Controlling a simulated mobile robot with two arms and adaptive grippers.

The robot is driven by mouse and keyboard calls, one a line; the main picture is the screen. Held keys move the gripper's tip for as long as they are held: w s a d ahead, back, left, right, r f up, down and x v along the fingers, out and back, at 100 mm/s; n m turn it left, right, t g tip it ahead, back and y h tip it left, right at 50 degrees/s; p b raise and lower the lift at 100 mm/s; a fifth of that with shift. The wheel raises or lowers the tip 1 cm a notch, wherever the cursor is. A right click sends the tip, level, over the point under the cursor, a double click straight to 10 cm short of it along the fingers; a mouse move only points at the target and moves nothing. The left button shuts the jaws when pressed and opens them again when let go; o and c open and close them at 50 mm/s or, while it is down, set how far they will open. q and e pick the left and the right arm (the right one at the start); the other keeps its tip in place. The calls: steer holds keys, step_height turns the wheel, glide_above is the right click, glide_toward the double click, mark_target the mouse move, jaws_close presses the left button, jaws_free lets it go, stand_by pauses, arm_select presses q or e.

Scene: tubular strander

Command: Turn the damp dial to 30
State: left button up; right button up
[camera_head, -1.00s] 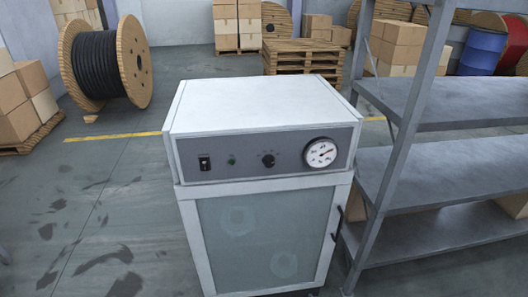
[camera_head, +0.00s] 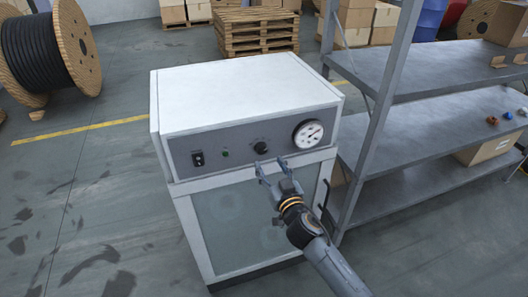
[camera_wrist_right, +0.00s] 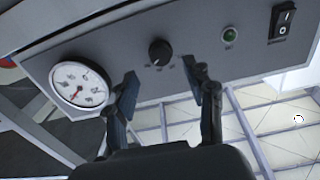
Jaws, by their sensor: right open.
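The damp dial is a small black knob (camera_head: 261,147) on the grey front panel (camera_head: 240,148) of a white cabinet (camera_head: 235,90). In the right wrist view the knob (camera_wrist_right: 160,52) lies ahead, roughly between the two fingers, with small marks beneath it. A round white gauge (camera_head: 308,133) with a red needle sits beside it on the panel. My right gripper (camera_head: 271,167) is open and empty, just below and in front of the knob. It also shows open in the right wrist view (camera_wrist_right: 160,88), apart from the knob. My left gripper is out of view.
A black rocker switch (camera_head: 198,158) and a green lamp (camera_head: 225,153) sit left of the knob. A grey metal shelf (camera_head: 430,128) stands close on the right. A cable reel (camera_head: 48,55) and a pallet stack (camera_head: 257,31) stand behind. The floor at left is clear.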

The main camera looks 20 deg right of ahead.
mark_target(263, 152)
steer(key=w, duration=0.5)
steer(key=shift+w+a, duration=0.15)
steer(key=shift+w, duration=0.25)
jaws_close()
